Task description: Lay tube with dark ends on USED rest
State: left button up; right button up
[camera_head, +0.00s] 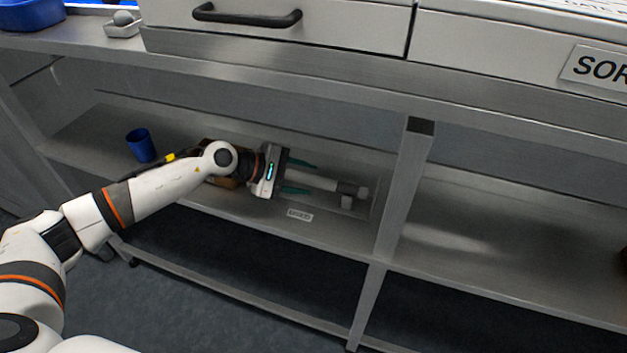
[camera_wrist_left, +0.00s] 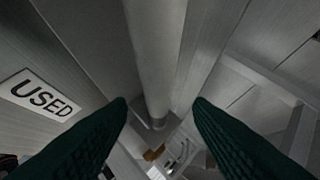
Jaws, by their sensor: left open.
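A pale grey tube (camera_head: 318,182) lies lengthwise on the lower shelf, behind the USED label (camera_head: 299,214). Its right end shows a darker grey part and seems to sit on a small pale support (camera_head: 346,202). My left gripper (camera_head: 303,178) is open, with its green fingers on either side of the tube's line. The hand hides the tube's left end. In the left wrist view the tube (camera_wrist_left: 156,50) runs down between the two apart fingertips (camera_wrist_left: 160,105), with gaps on both sides. The USED label (camera_wrist_left: 40,96) is at the left there. My right gripper is out of view.
A blue cup (camera_head: 141,145) stands on the shelf at the left. A brown object, partly hidden, lies behind my wrist. An upright post (camera_head: 402,190) bounds the bay on the right; the upper counter edge (camera_head: 300,88) hangs above.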

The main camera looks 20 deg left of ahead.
pick_arm(q)
jog(key=b+v, duration=0.1)
jog(key=v, duration=0.7)
jog(key=shift+a, duration=0.15)
jog(key=shift+s+r, duration=0.1)
